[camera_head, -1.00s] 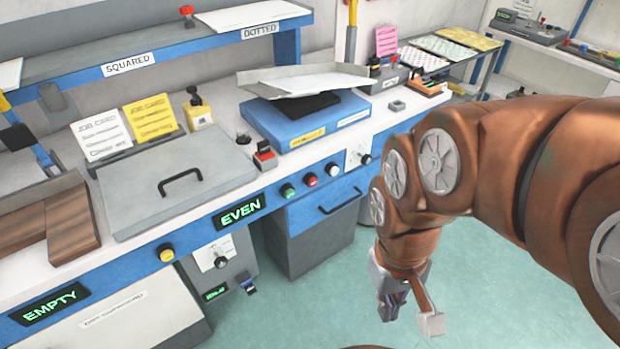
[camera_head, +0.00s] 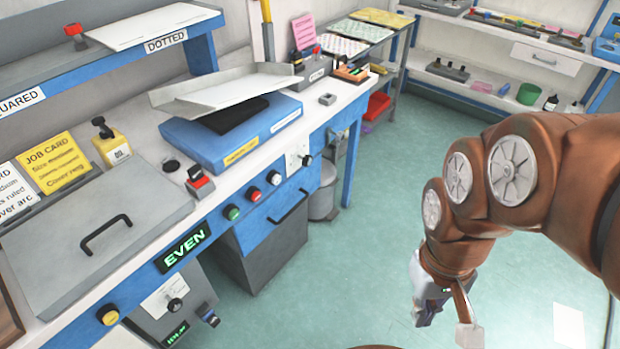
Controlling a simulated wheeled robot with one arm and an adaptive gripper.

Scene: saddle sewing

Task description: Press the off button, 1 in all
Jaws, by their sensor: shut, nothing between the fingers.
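Three round buttons sit in a row on the blue front edge of the workbench: a green button (camera_head: 232,212), a red button (camera_head: 254,195) and a white button (camera_head: 274,178). No readable "off" label shows beside them. A yellow button (camera_head: 108,315) is farther left on the same edge. My gripper (camera_head: 430,308) hangs low over the green floor, right of the bench and well apart from all the buttons. It is shut and empty, and its fingers are partly hidden by the wrist.
The workbench (camera_head: 330,110) runs diagonally at left, carrying a blue scale-like unit (camera_head: 190,143), a red switch block (camera_head: 200,183) and a grey lidded box (camera_head: 60,240). A lit sign (camera_head: 184,246) reads EVEN. Shelves (camera_head: 480,95) stand at the back right.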

